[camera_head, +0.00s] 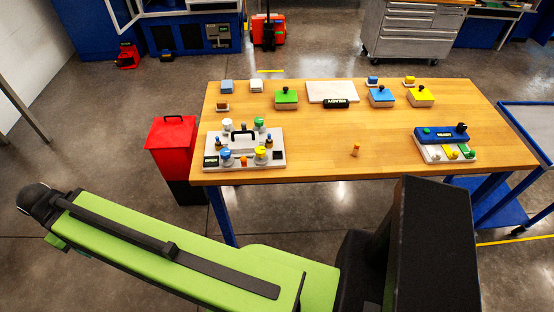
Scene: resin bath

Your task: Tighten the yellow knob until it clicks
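A white panel (212,141) lies at the left front of the wooden table. It carries several coloured knobs, a black handle and small displays. A yellow knob (262,153) sits at its front right, with a blue knob (226,155) to its left and a green one (259,123) behind it. An orange piece (243,161) stands between the front knobs. The yellow knob is too small to tell how tight it is. My green arm crosses the lower left of the view, well short of the panel. My gripper's fingers do not show.
The wooden table (330,136) has clear room in its middle, apart from a small orange peg (356,150). Green, blue and yellow (421,97) boxes stand at its back. A blue-and-white device (442,136) stands at its right. A red bin (171,146) stands by its left edge.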

